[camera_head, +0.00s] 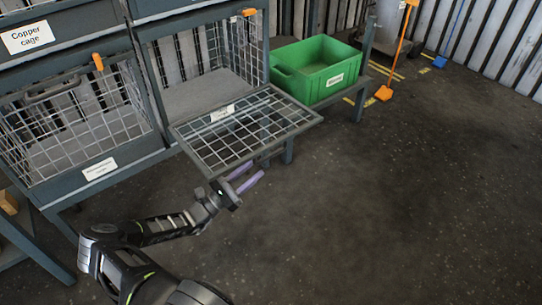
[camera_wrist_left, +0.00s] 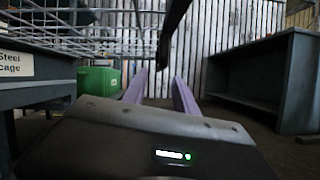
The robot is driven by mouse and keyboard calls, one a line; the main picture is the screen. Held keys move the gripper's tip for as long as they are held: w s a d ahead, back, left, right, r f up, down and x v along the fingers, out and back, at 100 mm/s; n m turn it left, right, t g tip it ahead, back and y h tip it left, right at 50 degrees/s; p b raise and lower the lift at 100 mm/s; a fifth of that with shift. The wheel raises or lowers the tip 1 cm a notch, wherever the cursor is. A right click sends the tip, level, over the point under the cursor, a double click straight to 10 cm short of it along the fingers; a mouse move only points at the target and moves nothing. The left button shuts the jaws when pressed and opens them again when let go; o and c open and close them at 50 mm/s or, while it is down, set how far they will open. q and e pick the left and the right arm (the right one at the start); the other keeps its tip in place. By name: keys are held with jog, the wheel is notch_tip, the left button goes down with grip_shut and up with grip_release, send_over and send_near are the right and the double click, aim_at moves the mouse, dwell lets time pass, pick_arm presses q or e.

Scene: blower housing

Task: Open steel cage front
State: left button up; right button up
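The steel cage front (camera_head: 250,128) is a wire mesh panel in a dark frame. In the head view it is swung down and juts out nearly level from its cage, leaving the cage opening clear. The mesh also shows at upper left in the wrist view (camera_wrist_left: 95,38), above a "Steel cage" label (camera_wrist_left: 14,65). My left gripper (camera_head: 254,178) is just below the panel's outer edge, its two purple fingers apart with nothing visibly held. In the wrist view a dark bar (camera_wrist_left: 172,32) passes above and between the fingers; contact cannot be told. My right gripper is out of view.
A closed mesh cage (camera_head: 100,130) stands left, with a copper cage label (camera_head: 27,37) above. A green bin (camera_head: 318,66) sits on a stand behind the panel. An orange-handled tool (camera_head: 385,92) stands further back. The floor at right is clear.

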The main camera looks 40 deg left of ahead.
aim_at(266, 159)
pick_arm(q)
jog(key=b+x, duration=0.1)
jog(key=x, duration=0.6)
jog(key=shift+w+d+r+b, duration=0.1)
jog(key=shift+w+r+b, duration=0.05)
jog(key=shift+w+b, duration=0.2)
grip_shut()
dwell(1.1)
